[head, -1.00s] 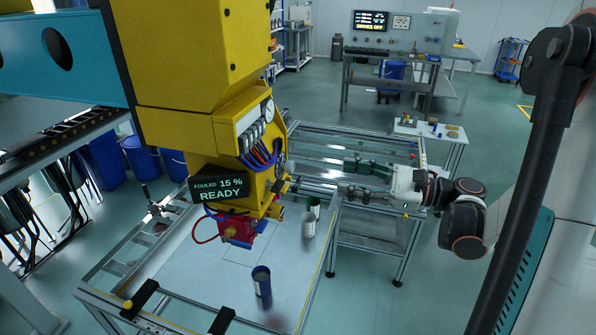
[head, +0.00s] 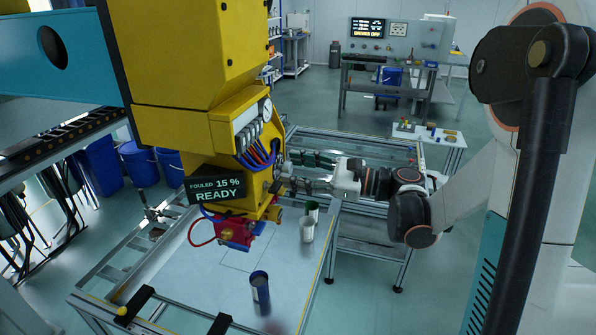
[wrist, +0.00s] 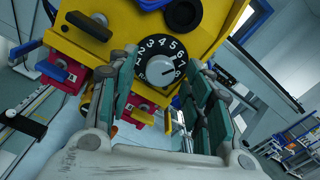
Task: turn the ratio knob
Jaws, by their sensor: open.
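The ratio knob (wrist: 160,69) is a pale round knob on a black dial ring with white numbers, on the yellow machine head (wrist: 200,30).
A display (head: 215,190) reads "FOULED 15 %, READY". Below the head, a dark blue cylinder (head: 260,287) and a white cup (head: 307,229) stand on the framed table. Red blocks (wrist: 62,75) hang under the head. A lower shelf table (head: 365,250) stands beneath my arm.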

